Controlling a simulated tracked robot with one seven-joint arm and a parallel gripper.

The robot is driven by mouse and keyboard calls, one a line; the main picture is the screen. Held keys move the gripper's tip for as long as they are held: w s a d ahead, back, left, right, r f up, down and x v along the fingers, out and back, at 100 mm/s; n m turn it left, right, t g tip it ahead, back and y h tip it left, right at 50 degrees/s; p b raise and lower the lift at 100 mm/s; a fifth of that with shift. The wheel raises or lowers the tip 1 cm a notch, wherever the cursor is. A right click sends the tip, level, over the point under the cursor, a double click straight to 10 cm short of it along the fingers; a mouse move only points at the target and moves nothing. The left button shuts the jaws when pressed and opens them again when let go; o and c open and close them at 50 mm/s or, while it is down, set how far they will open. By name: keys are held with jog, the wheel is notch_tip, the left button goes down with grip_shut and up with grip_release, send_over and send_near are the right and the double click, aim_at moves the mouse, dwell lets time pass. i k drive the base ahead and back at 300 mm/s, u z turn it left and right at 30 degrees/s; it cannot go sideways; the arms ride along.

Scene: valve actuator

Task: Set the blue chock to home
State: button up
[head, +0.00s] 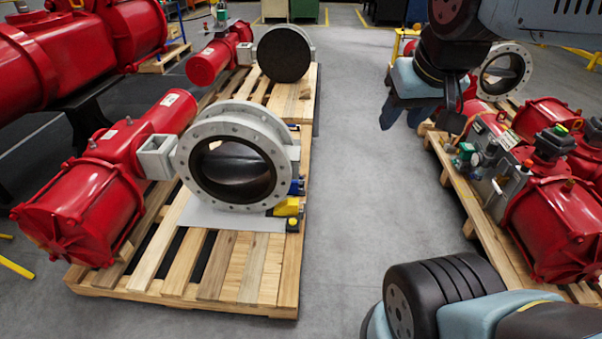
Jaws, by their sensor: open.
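A small blue piece (297,187), which looks like the blue chock, is at the right side of the grey flanged valve (232,160) on the left pallet. A yellow piece (286,207) sits just in front of it, low against the valve. Another small yellow and dark piece (292,225) is at the front right corner of the grey plate (215,216) under the valve. The chock's lower part is partly hidden. I cannot tell which place is home. My gripper (418,115) is open, points down over the aisle, and is well apart from the chock, up and to its right.
The left wooden pallet (205,265) carries the valve and its red actuator (85,205). Another pallet (468,175) with red actuators (565,225) stands at the right. The grey floor aisle (350,170) between them is clear. A second valve (284,55) stands behind.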

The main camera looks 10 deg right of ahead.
aim_at(295, 184)
jog(key=z, duration=0.9)
jog(key=i, duration=3.75)
jog(key=u, duration=0.55)
